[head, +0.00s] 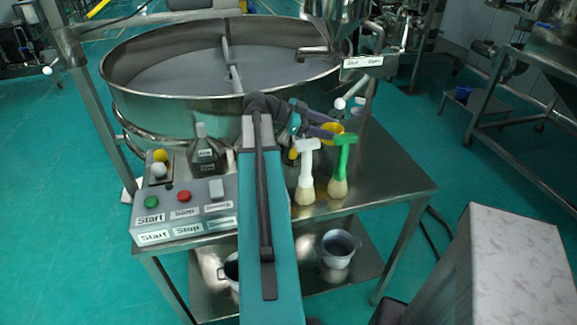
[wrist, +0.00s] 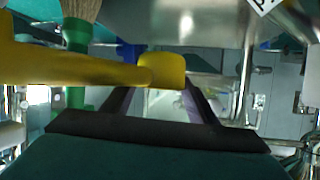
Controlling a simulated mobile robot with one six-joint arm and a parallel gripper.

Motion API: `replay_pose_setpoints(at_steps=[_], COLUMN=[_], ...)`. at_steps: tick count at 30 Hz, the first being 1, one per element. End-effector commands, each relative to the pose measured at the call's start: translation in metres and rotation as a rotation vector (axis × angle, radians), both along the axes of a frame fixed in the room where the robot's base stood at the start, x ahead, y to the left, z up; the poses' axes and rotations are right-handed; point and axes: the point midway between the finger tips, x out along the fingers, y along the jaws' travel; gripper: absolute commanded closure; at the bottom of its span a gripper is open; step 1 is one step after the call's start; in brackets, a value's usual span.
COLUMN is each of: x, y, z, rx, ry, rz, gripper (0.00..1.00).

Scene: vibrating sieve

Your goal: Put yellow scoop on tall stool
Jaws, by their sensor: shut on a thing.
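The yellow scoop (head: 332,128) is partly hidden behind my gripper (head: 322,133), just above the metal table beside the sieve. In the wrist view the yellow scoop (wrist: 70,70) lies across the front of my gripper (wrist: 165,88), with its long part running out to the left. My gripper is shut on the scoop; the exact grip point is hard to see. A tall block with a pale marbled top (head: 520,245) stands at the lower right; it may be the tall stool, and its visible top is bare.
A green brush (head: 342,160) and a white brush (head: 306,170) stand upright on the metal table (head: 395,180), close to my gripper. The round sieve (head: 130,110) is behind. A dark bottle (head: 206,155) and a control box (head: 185,212) are left. Open floor lies right.

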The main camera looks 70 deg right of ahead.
Motion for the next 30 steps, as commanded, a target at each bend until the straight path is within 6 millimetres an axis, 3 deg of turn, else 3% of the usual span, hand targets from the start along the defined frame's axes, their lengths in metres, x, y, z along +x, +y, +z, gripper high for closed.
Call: replay_pose_setpoints(at_steps=[5, 19, 30], x=[0.0, 0.0, 0.0], y=[0.0, 0.0, 0.0], z=[-0.007, -0.055, -0.062], rx=[0.001, 0.001, 0.0], ry=[0.0, 0.0, 0.0], rz=[0.0, 0.0, 0.0], gripper=[0.69, 0.69, 0.69])
